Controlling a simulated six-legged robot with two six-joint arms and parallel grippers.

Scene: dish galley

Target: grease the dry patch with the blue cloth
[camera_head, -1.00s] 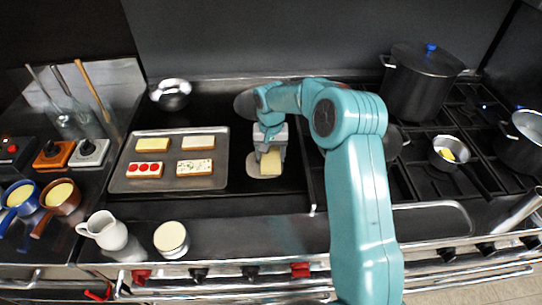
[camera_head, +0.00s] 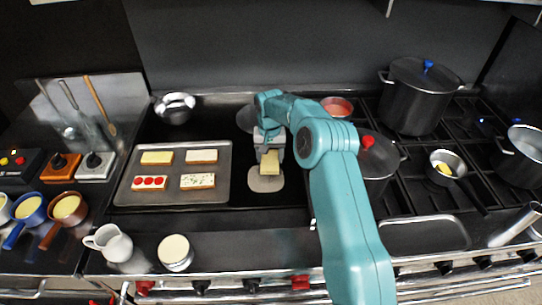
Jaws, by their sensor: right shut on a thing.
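My right gripper (camera_head: 270,150) reaches over the dark griddle (camera_head: 230,222) and is shut on a pale yellow block-like piece (camera_head: 271,166). Below it a pale beige round patch (camera_head: 266,183) lies on the griddle. The yellow piece overlaps the patch's back part in the picture; whether it touches the patch I cannot tell. A grey round shape (camera_head: 247,119) shows behind, partly hidden by my arm. I see no blue cloth. My left gripper is not in view.
A tray (camera_head: 222,188) with several topped bread slices lies to the left. A metal bowl (camera_head: 175,108) stands behind it. A white jug (camera_head: 110,243) and a lidded jar (camera_head: 175,252) stand in front. Pots, including a large black one (camera_head: 417,95), stand on the right burners.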

